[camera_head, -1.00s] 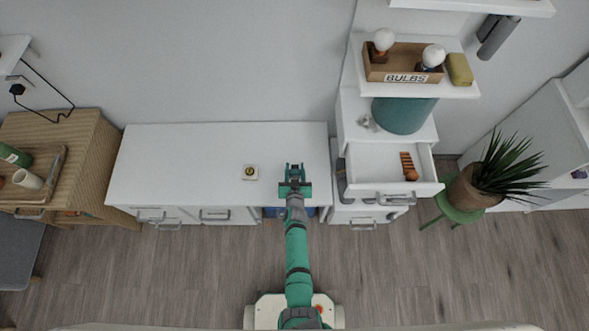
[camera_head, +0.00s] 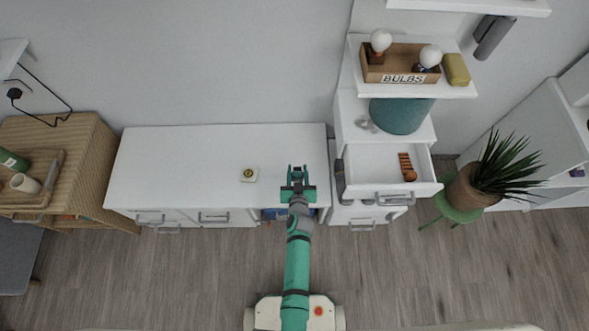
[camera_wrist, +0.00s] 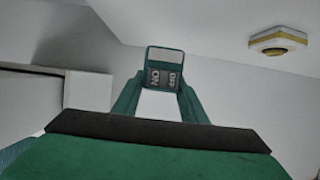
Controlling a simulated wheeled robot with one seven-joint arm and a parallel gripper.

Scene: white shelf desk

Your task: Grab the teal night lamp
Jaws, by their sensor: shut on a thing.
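My gripper (camera_head: 298,172) is over the right front part of the white desk (camera_head: 190,166). In the wrist view its two teal fingers (camera_wrist: 160,92) are shut on a small teal block, which I take to be the teal night lamp (camera_wrist: 166,57). In the head view the held lamp is too small to make out between the fingers.
A small white and yellow item (camera_head: 249,174) lies on the desk, left of my gripper; it also shows in the wrist view (camera_wrist: 278,40). At right, an open drawer (camera_head: 385,168) juts out, below a large teal round object (camera_head: 402,115). A potted plant (camera_head: 480,185) stands farther right.

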